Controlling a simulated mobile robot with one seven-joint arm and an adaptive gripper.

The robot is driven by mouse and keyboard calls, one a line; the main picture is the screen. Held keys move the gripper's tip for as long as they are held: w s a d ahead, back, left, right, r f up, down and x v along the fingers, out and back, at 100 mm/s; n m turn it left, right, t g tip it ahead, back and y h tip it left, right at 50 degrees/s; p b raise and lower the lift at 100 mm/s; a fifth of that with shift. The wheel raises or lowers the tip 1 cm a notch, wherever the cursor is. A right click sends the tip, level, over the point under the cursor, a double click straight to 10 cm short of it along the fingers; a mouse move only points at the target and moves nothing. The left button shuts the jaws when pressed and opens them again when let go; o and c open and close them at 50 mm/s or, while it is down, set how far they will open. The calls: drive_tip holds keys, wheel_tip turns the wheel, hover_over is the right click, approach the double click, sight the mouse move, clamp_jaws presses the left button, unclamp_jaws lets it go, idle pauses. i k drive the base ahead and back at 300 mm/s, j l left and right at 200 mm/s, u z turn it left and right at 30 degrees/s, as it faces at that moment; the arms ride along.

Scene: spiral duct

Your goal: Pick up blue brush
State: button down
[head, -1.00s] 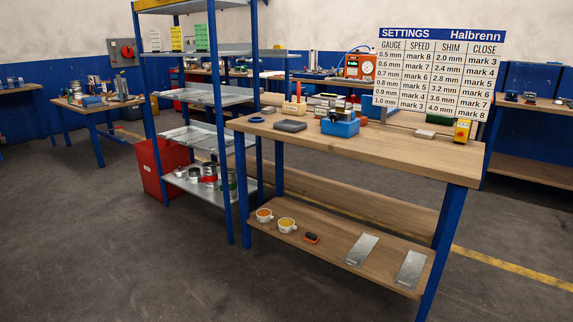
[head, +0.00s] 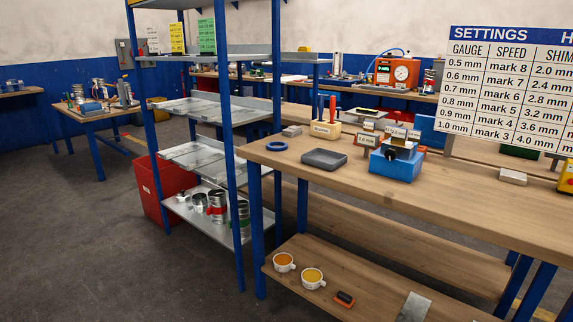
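I cannot make out a blue brush for certain in the head view. A small dark and orange item (head: 344,299) lies on the bench's lower shelf, too small to identify. My gripper is not in view.
Floor at the front left (head: 90,250) is clear.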

sight(321, 102)
drive_tip(key=i+j+z, duration=0.2)
drive_tip(key=i, duration=0.25)
drive_tip(key=i+j+z, duration=0.2)
drive_tip(key=i, duration=0.3)
drive_tip(key=u, duration=2.05)
drive_tip(key=z, duration=2.05)
drive_tip(key=i+j+u, duration=0.3)
drive_tip(key=i, duration=0.25)
drive_tip(key=i+j+u, duration=0.1)
drive_tip(key=i+u, duration=0.2)
drive_tip(key=i, duration=0.3)
